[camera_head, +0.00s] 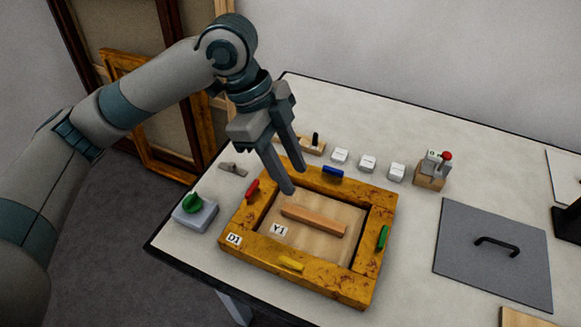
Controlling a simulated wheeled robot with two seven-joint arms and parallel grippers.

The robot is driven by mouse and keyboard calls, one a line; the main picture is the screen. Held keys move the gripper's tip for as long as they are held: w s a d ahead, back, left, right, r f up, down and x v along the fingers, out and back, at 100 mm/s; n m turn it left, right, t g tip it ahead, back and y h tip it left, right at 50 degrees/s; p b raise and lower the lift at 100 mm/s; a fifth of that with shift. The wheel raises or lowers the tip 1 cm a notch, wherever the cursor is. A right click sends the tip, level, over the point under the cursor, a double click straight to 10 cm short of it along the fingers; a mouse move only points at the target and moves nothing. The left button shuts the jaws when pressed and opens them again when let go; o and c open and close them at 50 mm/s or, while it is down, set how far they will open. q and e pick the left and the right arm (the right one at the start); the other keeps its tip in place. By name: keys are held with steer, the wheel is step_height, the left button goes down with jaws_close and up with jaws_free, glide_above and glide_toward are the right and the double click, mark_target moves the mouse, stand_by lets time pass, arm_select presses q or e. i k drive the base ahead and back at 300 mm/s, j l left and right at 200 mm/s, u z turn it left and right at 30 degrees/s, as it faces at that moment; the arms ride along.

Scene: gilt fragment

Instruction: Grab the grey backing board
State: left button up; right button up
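The grey backing board (470,255) is a flat, dark grey square lying on the right part of the table. A black handle (497,243) stands up from its middle. My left gripper (292,178) hangs over the far side of the gilt frame (240,247), well to the left of the board. Its two fingers point down and are spread apart, with nothing seen between them. The gilt frame lies flat and holds a pale panel (340,215) with a wooden bar (314,221) across it and a Y1 label. My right gripper is not in view.
Red, blue, green and yellow clips sit on the frame. Several white blocks (367,163) and a lever box with a red knob (432,172) stand behind it. A grey box with a green knob (194,208) is at the left. Table between frame and board is clear.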

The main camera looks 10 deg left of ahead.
mark_target(490, 252)
steer(key=z, duration=1.5)
steer(key=i+l+z, duration=0.25)
